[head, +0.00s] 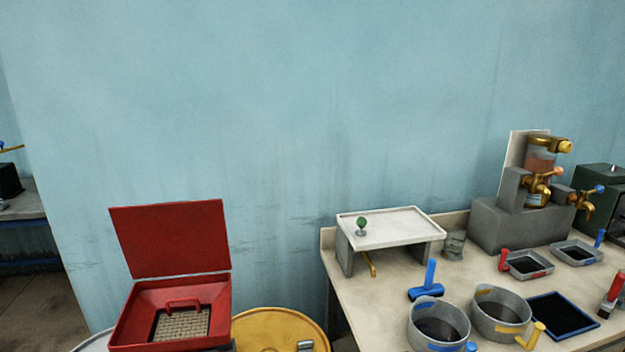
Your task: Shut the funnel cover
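The red funnel (222,312) is a square box at the lower left, with a mesh screen (182,324) and a red handle inside it. Its red cover (170,238) stands open, raised upright at the back edge of the funnel. The funnel's front is cut off by the bottom of the picture. Neither of my grippers shows in the head view.
A yellow drum (262,326) stands just right of the funnel. A workbench (378,318) on the right holds a white raised tray (395,228), grey pots (440,322), small pans and a brass-tapped apparatus (540,185). The space above the funnel is clear.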

